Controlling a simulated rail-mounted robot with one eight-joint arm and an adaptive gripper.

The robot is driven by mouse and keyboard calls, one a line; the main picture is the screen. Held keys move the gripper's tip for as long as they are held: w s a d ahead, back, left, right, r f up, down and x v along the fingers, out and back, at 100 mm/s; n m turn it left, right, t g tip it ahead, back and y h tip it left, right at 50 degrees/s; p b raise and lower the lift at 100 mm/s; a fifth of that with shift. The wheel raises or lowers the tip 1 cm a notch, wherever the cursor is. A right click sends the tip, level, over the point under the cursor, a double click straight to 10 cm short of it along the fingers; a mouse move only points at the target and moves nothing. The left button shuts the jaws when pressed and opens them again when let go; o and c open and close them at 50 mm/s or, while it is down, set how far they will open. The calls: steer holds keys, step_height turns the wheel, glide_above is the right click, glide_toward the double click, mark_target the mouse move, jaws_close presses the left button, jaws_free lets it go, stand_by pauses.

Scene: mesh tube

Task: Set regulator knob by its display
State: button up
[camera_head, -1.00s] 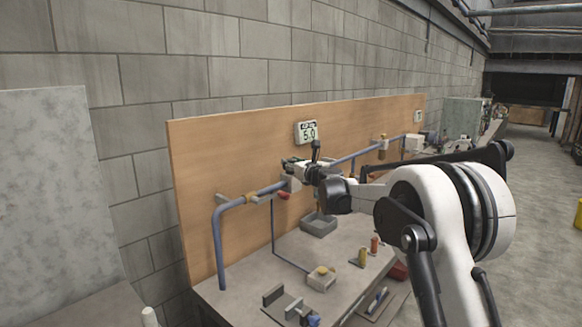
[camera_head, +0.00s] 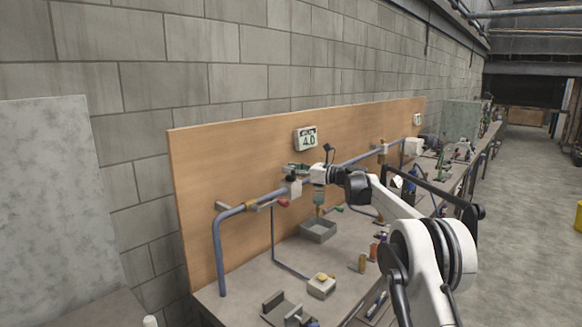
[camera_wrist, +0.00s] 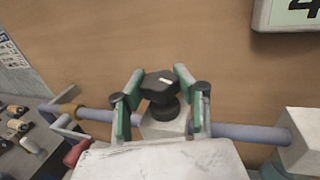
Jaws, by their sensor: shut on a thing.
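The regulator's black knob (camera_wrist: 160,86) sits on a pale valve block (camera_wrist: 165,124) on the blue pipe (camera_wrist: 248,133). The knob has a white mark on top. My gripper (camera_wrist: 159,80) is shut on the knob, with a green-padded finger on either side. In the head view my gripper (camera_head: 300,170) is at the valve block (camera_head: 292,188), and the knob is small and dark there. The display (camera_head: 306,139) on the wooden board above reads 4.0. In the wrist view only part of the display (camera_wrist: 288,14) shows, with a cut-off 4.
A red-handled valve (camera_head: 283,203) is on the pipe left of the regulator. A grey open tray (camera_head: 319,236) stands on the bench below. Yellow and dark red small parts, a block and a fixture lie on the bench. The wooden board (camera_head: 230,160) closes off the back.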

steer(key=shift+n+g+y+p, duration=0.5)
steer(key=shift+n+g+p, duration=0.6)
steer(key=shift+g+p, duration=0.75)
steer(key=o, duration=1.2)
steer(key=shift+a+t, duration=0.1)
steer(key=shift+t, duration=0.15)
steer(key=shift+d, duration=0.2)
steer(key=d, duration=0.4)
steer(key=s+d, duration=0.1)
steer(key=d, duration=0.2)
steer(key=s+d, duration=0.1)
steer(key=d, duration=0.3)
steer(key=shift+d, duration=0.3)
